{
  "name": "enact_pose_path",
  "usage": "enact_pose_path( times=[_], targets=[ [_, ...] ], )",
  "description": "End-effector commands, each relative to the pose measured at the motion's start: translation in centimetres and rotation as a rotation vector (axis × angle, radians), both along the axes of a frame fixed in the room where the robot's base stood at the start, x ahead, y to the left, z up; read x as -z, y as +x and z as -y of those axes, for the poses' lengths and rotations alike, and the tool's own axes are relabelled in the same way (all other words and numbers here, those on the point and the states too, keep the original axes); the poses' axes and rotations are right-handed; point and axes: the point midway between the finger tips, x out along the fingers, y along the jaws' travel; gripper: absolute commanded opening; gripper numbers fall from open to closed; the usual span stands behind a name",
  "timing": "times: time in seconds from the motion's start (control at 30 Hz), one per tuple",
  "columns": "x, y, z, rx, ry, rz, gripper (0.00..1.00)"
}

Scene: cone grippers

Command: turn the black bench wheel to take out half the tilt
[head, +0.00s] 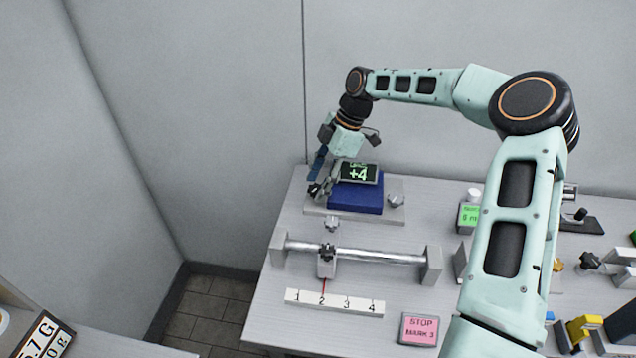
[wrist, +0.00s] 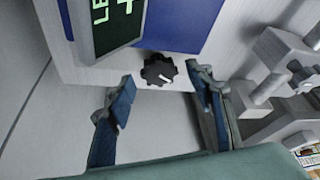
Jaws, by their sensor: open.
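The black bench wheel (wrist: 158,70) is a small ribbed knob with a white mark, at the edge of a light grey plate. A blue block (head: 356,194) sits on the plate (head: 375,217). The dark display (head: 358,173) on it reads +4 in green; part of it shows in the wrist view (wrist: 106,24). My gripper (head: 320,180) is at the plate's left side. In the wrist view my gripper (wrist: 161,88) is open, with one finger on each side of the wheel and visible gaps. In the head view the wheel is hard to tell from the fingers.
Silver knobs (head: 396,201) stand at the plate's right and front. Ahead of it a rail with a slider (head: 326,262) has a red pointer at 2 on a numbered scale (head: 335,302). A pink STOP MARK 3 card (head: 419,329) lies to the right. Walls stand behind and left.

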Motion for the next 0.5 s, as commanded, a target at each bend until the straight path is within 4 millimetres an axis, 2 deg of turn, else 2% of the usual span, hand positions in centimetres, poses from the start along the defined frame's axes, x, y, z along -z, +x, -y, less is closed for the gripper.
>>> enact_pose_path(
  times=[0.3,0.5],
  targets=[
    [0.30,-0.04,-0.11,0.000,0.000,0.000,0.49],
    [0.28,-0.05,-0.10,0.000,0.000,0.000,0.27]
  ],
)
